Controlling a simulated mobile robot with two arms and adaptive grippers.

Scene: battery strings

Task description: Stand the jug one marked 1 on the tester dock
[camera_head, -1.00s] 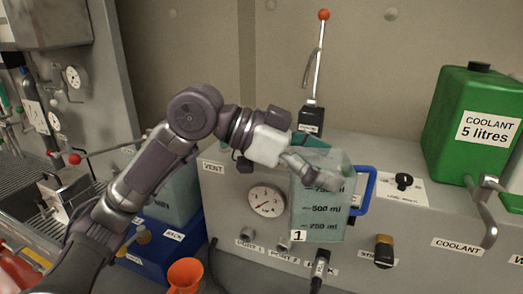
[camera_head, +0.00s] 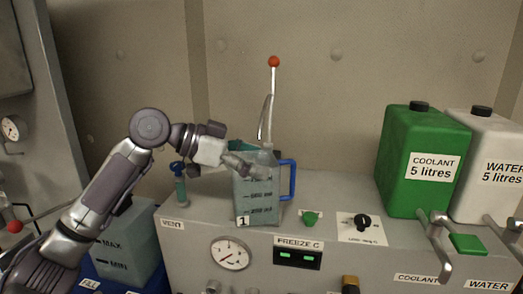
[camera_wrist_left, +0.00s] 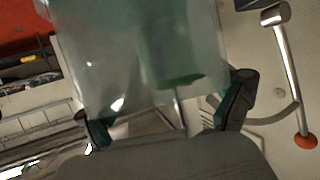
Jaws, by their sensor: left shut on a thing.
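Jug one (camera_head: 258,205) is a see-through teal-grey jug with a blue handle, measure marks and a "1" label. It is upright in the head view, in front of the red-tipped lever. My left gripper (camera_head: 250,170) is shut on its upper part. In the wrist view the jug (camera_wrist_left: 105,55) fills the upper middle, between the fingers of my left gripper (camera_wrist_left: 168,112). The jug's base appears over the front part of the grey machine's top; I cannot tell whether it touches. A "FREEZE C" display (camera_head: 297,257) is below it. No dock is clearly marked. My right gripper is not in view.
The grey machine (camera_head: 190,250) has a gauge (camera_head: 231,253), a black knob (camera_head: 363,222) and a green button (camera_head: 311,218). A green coolant can (camera_head: 410,175) and a white water can (camera_head: 490,165) stand at right. A teal container (camera_head: 128,245) is at lower left.

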